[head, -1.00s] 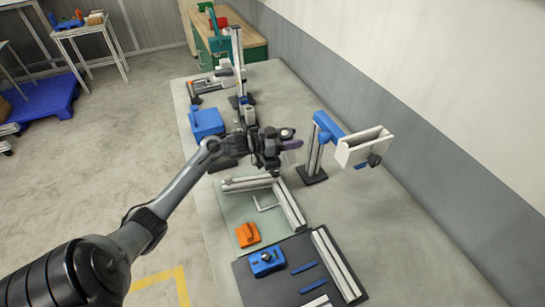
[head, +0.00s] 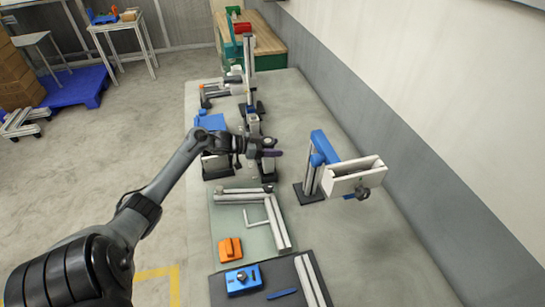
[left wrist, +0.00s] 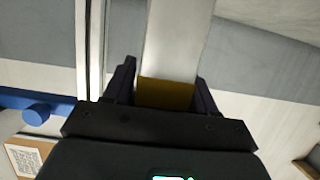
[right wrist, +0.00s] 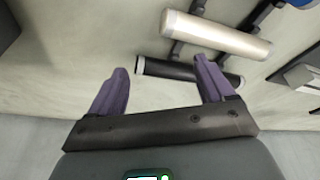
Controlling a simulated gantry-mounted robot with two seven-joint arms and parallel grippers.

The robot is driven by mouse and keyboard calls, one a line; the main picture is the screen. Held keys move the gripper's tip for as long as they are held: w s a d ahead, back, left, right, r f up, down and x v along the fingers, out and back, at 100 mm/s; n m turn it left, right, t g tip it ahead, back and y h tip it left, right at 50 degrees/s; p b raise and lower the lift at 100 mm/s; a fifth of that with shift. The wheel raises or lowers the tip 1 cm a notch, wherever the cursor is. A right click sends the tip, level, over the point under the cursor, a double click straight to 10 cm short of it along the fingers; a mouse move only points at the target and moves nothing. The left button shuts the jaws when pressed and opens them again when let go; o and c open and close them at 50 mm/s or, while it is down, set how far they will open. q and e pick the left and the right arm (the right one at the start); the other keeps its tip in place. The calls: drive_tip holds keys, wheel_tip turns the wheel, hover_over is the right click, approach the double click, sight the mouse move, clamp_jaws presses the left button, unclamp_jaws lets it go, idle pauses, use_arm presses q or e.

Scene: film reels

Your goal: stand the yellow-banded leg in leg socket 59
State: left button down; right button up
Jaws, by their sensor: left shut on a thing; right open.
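My left gripper (head: 268,153) is shut on the yellow-banded leg in the head view, over the table beyond the green mat. In the left wrist view the leg is a pale, wide bar (left wrist: 178,40) running up between the dark fingers. Its yellow band (left wrist: 165,93) sits right at the gripper. The far end of the leg is out of that view. In the head view a short pale piece (head: 268,166) shows under the fingertips, probably the leg. I cannot make out socket 59 or its label. My right gripper (right wrist: 160,82) is open and empty in the right wrist view.
A blue-topped post with a white tray (head: 350,178) stands right of my left gripper. A green mat with aluminium rails (head: 283,230), an orange block (head: 230,248) and a blue block (head: 243,280) lie nearer. Pale and black rollers (right wrist: 215,35) show in the right wrist view.

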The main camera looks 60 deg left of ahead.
use_arm(q)
drive_tip(key=shift+f, duration=2)
use_arm(e)
drive_tip(key=shift+w+d+f, duration=0.1)
drive_tip(key=shift+d+f, duration=0.05)
drive_tip(key=shift+f, duration=0.1)
use_arm(q)
drive_tip(key=shift+a, duration=0.1)
drive_tip(key=shift+b, duration=0.3)
drive_tip(key=shift+f, duration=0.15)
drive_tip(key=shift+c, duration=1.7)
unclamp_jaws()
use_arm(e)
drive_tip(key=shift+a, duration=0.2)
